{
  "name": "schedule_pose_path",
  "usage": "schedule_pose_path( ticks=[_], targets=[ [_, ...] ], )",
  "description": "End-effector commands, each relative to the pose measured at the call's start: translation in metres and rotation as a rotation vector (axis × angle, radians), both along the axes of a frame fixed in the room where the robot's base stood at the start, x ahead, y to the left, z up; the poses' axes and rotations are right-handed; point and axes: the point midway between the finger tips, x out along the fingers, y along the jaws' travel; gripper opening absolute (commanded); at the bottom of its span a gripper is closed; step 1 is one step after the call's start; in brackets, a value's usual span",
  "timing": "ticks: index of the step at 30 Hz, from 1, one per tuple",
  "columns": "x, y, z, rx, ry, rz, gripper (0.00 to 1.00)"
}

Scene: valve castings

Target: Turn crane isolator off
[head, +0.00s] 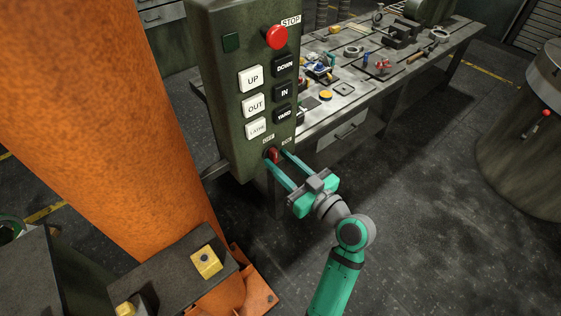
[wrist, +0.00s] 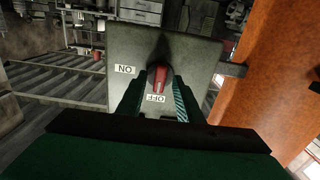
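The isolator is a red knob (head: 273,154) low on the front of a dark green control box (head: 222,110). Its OFF label (head: 268,137) and ON label (head: 287,141) sit just above it. My gripper (head: 276,157) has its two teal fingers on either side of the knob. In the wrist view the red knob (wrist: 160,78) lies between the fingers, with the ON label (wrist: 124,69) to the left and the OFF label (wrist: 155,98) below, both upside down. The fingers look open, with narrow gaps beside the knob.
Above the knob are black and white push buttons (head: 253,104) and a red STOP button (head: 276,37). An orange column (head: 150,130) stands left of the box. A cluttered workbench (head: 400,65) is behind.

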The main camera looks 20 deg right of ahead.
Motion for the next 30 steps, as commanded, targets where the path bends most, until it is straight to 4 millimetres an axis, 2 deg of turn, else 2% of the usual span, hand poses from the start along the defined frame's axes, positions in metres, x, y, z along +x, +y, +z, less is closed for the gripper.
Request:
schedule_pose_path(
  ticks=[5,12,18,24,30],
  targets=[
    [-0.019,-0.008,-0.001,-0.001,0.002,-0.004,0.33],
    [-0.061,-0.023,-0.001,0.000,0.001,-0.005,0.33],
    [-0.088,-0.033,0.000,-0.001,0.001,-0.002,0.33],
    [-0.100,-0.036,0.000,0.000,0.000,-0.001,0.33],
    [-0.100,-0.037,0.000,0.000,0.000,-0.001,0.33]
  ],
)
